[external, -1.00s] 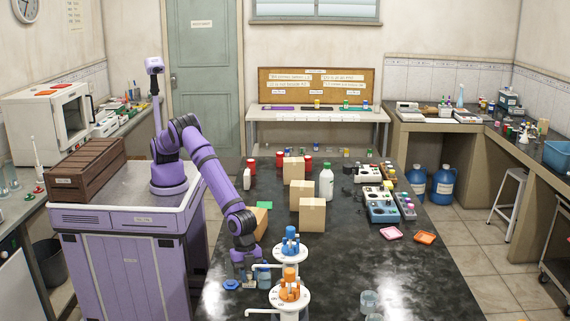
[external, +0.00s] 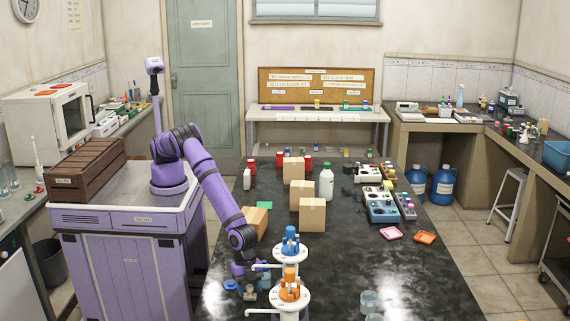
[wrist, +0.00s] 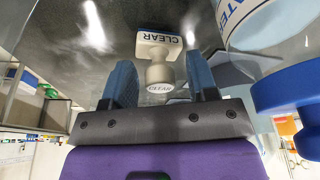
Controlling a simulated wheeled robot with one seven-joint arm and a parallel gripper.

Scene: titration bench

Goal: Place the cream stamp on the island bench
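The cream stamp (wrist: 158,72) is in the wrist view, with a round knob, a narrower neck and a wider base marked CLEAR with a blue edge. Its base points away from my wrist, toward the dark bench top. My gripper (wrist: 162,78) has its two blue fingers on either side of the stamp, with a visible gap at each side of the knob. In the external view my gripper (external: 247,290) is low over the near left edge of the black island bench (external: 350,262). The stamp is too small and covered to make out clearly there.
A container with a WATER label and a blue part (wrist: 290,90) is close to my gripper's right in the wrist view. White stands with a blue top (external: 290,243) and an orange top (external: 289,290) stand right of my gripper. Cardboard boxes (external: 312,214) stand farther back. The bench's right front is mostly clear.

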